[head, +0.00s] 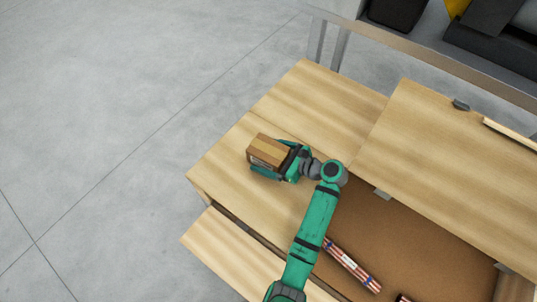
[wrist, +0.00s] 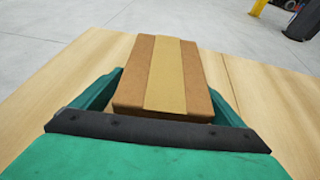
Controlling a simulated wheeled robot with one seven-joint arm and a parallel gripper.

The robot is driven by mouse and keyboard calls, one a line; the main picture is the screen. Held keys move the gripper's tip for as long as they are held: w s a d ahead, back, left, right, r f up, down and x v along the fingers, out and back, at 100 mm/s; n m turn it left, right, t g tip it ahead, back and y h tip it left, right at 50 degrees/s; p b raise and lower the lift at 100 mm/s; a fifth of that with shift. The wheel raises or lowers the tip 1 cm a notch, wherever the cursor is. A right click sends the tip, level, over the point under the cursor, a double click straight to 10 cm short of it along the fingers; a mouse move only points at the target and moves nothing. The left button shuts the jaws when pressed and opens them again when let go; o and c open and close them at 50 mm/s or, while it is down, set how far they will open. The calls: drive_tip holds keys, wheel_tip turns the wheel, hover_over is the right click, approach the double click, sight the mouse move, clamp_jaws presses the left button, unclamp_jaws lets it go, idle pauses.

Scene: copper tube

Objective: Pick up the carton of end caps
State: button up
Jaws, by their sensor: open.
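The carton of end caps (head: 268,150) is a small brown cardboard box with a lighter tape strip along its top. It sits at the left part of the wooden workbench (head: 225,165). My gripper (head: 267,160) is at the carton, with its teal fingers on either side of it. In the wrist view the carton (wrist: 165,72) lies between the two open fingers (wrist: 163,100). A gap shows beside the right finger; whether the left finger touches the carton I cannot tell. The carton's underside is hidden.
An open drawer or recess with a brown floor (head: 405,235) lies right of my arm, holding a bundle of copper tubes (head: 352,264). A raised wooden panel (head: 450,150) is at the right. A metal rail (head: 430,62) runs behind the bench. Grey floor is clear at left.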

drive_tip(key=shift+w, duration=0.15)
drive_tip(key=c, duration=1.4)
drive_tip(key=shift+o, duration=0.2)
drive_tip(key=shift+r, duration=0.1)
